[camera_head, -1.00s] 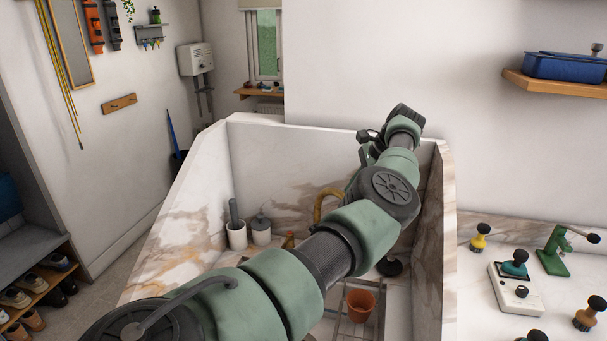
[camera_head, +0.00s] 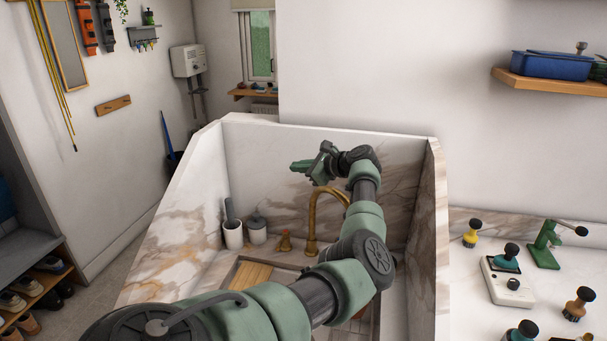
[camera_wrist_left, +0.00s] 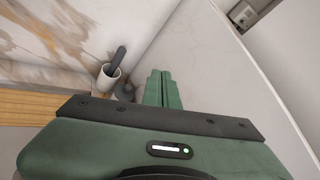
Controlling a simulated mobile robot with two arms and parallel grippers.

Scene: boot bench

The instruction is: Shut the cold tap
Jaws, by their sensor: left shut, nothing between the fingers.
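A curved brass spout (camera_head: 312,220) stands at the back of the marble-walled sink. A small brass tap handle (camera_head: 285,242) stands just left of its foot; I cannot tell whether it is the cold one. Any handle right of the spout is hidden by my left arm. My left gripper (camera_head: 296,166) is above the spout, in front of the back wall, pointing left, clear of the brass parts. Its green fingers are shut and empty, and they also show in the left wrist view (camera_wrist_left: 160,84). My right gripper is not in view.
A white cup with a dark handle (camera_head: 233,235) and a lidded pot (camera_head: 257,232) stand in the back left corner. A wooden board (camera_head: 252,273) lies at the sink's left. High marble side walls (camera_head: 433,215) enclose the space. Brushes and stands fill the right counter.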

